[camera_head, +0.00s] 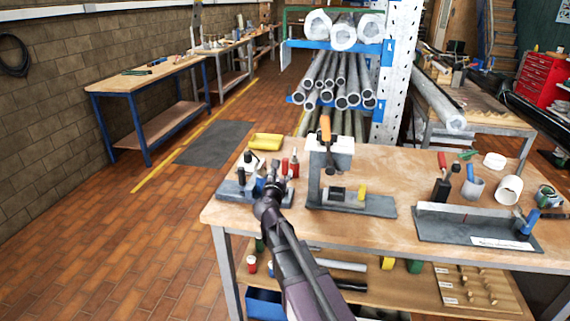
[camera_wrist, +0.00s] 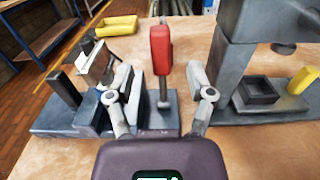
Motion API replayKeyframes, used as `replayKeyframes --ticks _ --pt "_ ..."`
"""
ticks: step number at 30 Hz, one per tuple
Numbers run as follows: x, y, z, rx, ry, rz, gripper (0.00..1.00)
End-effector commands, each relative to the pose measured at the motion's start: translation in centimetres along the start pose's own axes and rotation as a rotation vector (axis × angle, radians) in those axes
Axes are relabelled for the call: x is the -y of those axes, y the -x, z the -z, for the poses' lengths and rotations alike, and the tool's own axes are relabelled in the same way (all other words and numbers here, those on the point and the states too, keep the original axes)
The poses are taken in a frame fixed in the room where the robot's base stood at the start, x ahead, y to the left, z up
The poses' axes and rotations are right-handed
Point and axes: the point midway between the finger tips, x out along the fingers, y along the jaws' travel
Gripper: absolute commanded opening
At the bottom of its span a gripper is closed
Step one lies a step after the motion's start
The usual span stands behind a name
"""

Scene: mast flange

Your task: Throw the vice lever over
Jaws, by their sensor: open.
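The vice (camera_wrist: 70,115) is a grey and blue metal fixture at the left end of the near workbench; it also shows in the head view (camera_head: 235,188). Its lever, with a red handle (camera_wrist: 160,48) on a thin metal shaft, stands upright in the wrist view. My gripper (camera_wrist: 158,72) is open, with one finger on each side of the lever. I see gaps between the fingers and the lever, so it is not gripped. In the head view my gripper (camera_head: 273,182) partly hides the vice and the lever's foot.
A grey press-like fixture (camera_head: 322,160) with an orange handle stands close on the right. A yellow tray (camera_head: 266,141) lies behind the vice. Farther right are a grey fixture with a blue handle (camera_head: 528,222) and cups. Bare wood (camera_head: 400,165) lies between.

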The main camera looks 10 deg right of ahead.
Motion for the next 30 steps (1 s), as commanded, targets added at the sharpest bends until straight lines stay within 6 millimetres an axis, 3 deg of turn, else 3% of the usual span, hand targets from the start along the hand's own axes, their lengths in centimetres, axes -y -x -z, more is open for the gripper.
replayKeyframes --ticks 3,12,28,30 --pt "-0.1 -2.2 0.0 0.000 0.000 0.002 0.69" --pt "0.0 -5.8 0.0 0.000 0.000 0.002 0.69" --pt "0.1 -6.8 0.0 0.000 0.000 0.001 0.69" --pt "0.1 -6.8 0.0 0.000 0.000 0.001 0.48"
